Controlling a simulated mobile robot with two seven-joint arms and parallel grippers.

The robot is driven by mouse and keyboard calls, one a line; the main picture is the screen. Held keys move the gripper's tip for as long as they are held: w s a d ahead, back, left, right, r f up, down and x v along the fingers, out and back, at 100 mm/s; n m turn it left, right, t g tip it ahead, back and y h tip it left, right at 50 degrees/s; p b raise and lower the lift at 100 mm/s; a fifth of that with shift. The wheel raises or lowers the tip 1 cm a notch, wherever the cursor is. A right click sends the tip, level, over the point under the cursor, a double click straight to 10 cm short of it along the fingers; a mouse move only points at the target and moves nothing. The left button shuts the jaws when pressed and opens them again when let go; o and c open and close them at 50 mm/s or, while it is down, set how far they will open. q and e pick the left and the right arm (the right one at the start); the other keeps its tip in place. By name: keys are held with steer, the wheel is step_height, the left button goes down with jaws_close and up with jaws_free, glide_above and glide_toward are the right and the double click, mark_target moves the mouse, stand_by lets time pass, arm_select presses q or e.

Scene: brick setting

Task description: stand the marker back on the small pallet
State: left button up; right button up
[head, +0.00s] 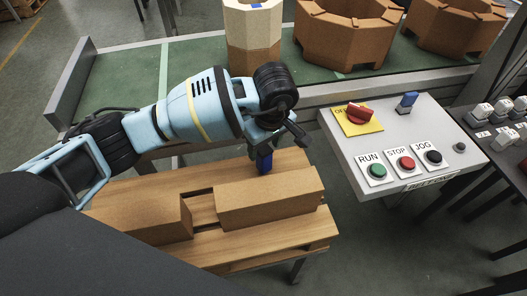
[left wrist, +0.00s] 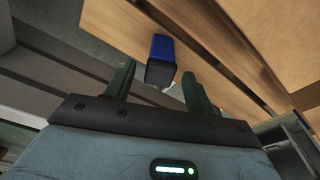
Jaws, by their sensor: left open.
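The blue marker (head: 264,163) is a small block with a dark end, at the back edge of the brick on the small wooden pallet (head: 285,243). It looks upright in the head view, but its foot is partly hidden. My left gripper (head: 273,143) is open just above it, pointing down. In the left wrist view the marker (left wrist: 161,50) shows between and just beyond the two open fingers (left wrist: 158,78), its dark end toward me. I cannot tell whether a finger touches it. My right gripper is out of view.
Two long brown bricks (head: 270,200) (head: 150,218) lie on the pallet with a gap between them. A control box (head: 440,140) with a red switch and buttons stands at the right. Behind is a green conveyor (head: 195,60) carrying large octagonal blocks (head: 345,40).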

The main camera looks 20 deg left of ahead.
arm_select(q)
steer(key=r, duration=0.5)
steer(key=d+r, duration=0.1)
steer(key=r, duration=0.1)
steer(key=shift+s+r, duration=0.35)
steer(key=shift+f, duration=0.1)
